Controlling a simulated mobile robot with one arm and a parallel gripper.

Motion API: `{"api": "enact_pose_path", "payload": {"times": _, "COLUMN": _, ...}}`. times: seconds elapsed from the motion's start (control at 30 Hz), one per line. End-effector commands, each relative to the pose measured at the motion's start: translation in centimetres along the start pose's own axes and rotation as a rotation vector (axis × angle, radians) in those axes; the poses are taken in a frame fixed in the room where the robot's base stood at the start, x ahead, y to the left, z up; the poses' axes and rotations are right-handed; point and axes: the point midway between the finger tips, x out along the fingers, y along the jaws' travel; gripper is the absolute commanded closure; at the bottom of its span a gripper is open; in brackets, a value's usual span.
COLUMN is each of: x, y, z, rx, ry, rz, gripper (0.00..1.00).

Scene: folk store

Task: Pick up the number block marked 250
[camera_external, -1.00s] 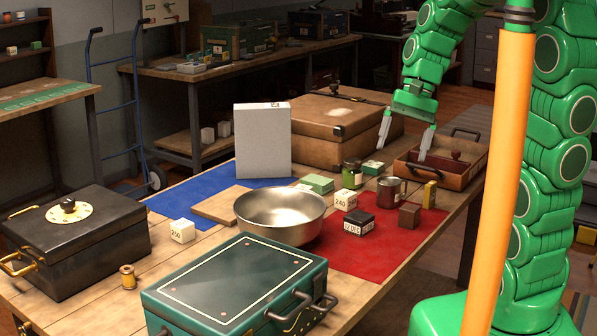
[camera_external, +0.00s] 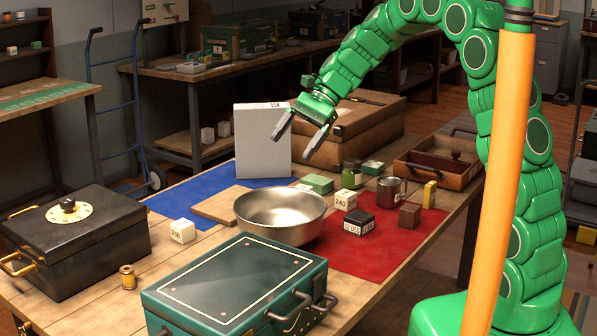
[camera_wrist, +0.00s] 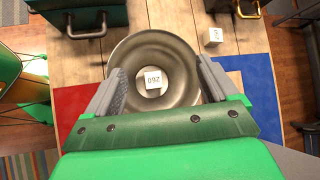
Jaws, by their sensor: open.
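The white block marked 250 (camera_external: 182,231) stands on the wooden table, left of the metal bowl (camera_external: 268,236), between the black box and the bowl. A small white block, likely the same one, shows in the wrist view (camera_wrist: 212,36), upper right, beyond the bowl's rim. My gripper (camera_external: 293,148) is open and empty, high above the table near the bowl. In the wrist view another white block (camera_wrist: 153,83), seemingly marked 260, lies inside the bowl between the fingers (camera_wrist: 158,75); the bowl's wall hides it from outside.
A block marked 240 (camera_external: 345,199) stands near a dark block (camera_external: 359,222) on the red cloth (camera_external: 375,256). A tall white box (camera_external: 262,145) stands on the blue cloth (camera_external: 172,207). A black box (camera_external: 82,245) and a green box (camera_external: 235,291) flank the 250 block. A spool (camera_external: 128,277) stands nearby.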

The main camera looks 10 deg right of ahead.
Motion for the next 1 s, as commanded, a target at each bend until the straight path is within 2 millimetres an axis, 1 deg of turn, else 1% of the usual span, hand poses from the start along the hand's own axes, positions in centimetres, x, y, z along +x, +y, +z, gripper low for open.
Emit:
{"api": "enact_pose_path", "payload": {"times": 0.03, "x": 0.8, "y": -1.2, "z": -0.3, "rx": 0.017, "ry": -0.016, "rz": -0.009, "gripper": 0.13}}
{"api": "enact_pose_path", "payload": {"times": 0.1, "x": 1.8, "y": -2.6, "z": -0.7, "rx": 0.048, "ry": -0.038, "rz": -0.023, "gripper": 0.13}}
{"api": "enact_pose_path", "payload": {"times": 0.27, "x": 4.2, "y": -5.7, "z": -1.5, "rx": 0.118, "ry": -0.090, "rz": -0.050, "gripper": 0.13}}
{"api": "enact_pose_path", "payload": {"times": 0.6, "x": 9.7, "y": -11.6, "z": -3.3, "rx": 0.269, "ry": -0.198, "rz": -0.095, "gripper": 0.13}}
{"api": "enact_pose_path", "payload": {"times": 0.8, "x": 13.2, "y": -14.5, "z": -4.4, "rx": 0.360, "ry": -0.260, "rz": -0.113, "gripper": 0.13}}
{"api": "enact_pose_path", "payload": {"times": 1.0, "x": 16.0, "y": -16.5, "z": -5.2, "rx": 0.431, "ry": -0.309, "rz": -0.124, "gripper": 0.13}}
